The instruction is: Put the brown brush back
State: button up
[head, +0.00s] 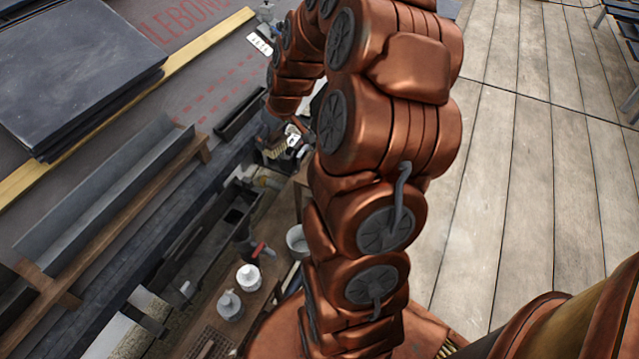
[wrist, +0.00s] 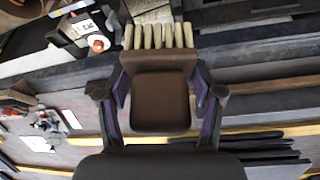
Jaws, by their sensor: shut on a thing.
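The brown brush (wrist: 160,98) fills the middle of the wrist view, with a brown block and a row of pale bristle tufts (wrist: 158,36) pointing to the top of the picture. My gripper (wrist: 158,92) is shut on the brush, with a purple-padded finger on each side of the block. In the head view my gripper (head: 272,130) hangs at the left of my arm, above the gutter edge and the cluttered bench. The pale bristles (head: 276,152) show just below it there. My arm hides part of the bench.
White containers (head: 248,277) and a red-handled tool (head: 258,250) stand on the brown bench below. A light bucket (head: 297,240) is beside my arm. A grey metal trough (head: 110,190) and stacked dark slates (head: 80,75) lie left.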

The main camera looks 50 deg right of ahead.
jog(key=s+d+f+n+b, duration=0.1)
jog(key=s+d+f+b, duration=0.5)
jog(key=f, duration=0.4)
jog(key=s+d+f+n+b, duration=0.1)
jog(key=s+d+f+b, duration=0.3)
jog(key=s+f, duration=0.55)
jog(key=shift+y, duration=0.4)
jog(key=w+d+b, duration=0.1)
jog(key=w, duration=0.3)
jog(key=w+d+f+b, duration=0.1)
jog(key=w+d, duration=0.1)
jog(key=w, duration=0.3)
jog(key=w+d+b, duration=0.2)
jog(key=w, duration=0.2)
jog(key=shift+w+d+f, duration=0.2)
jog(key=shift+f, duration=0.2)
jog(key=shift+w+d, duration=0.2)
jog(key=shift+w, duration=0.25)
jog(key=shift+f+b, duration=1.2)
jog(key=shift+f, duration=0.6)
jog(key=shift+w+r, duration=0.1)
jog(key=o, duration=1.2)
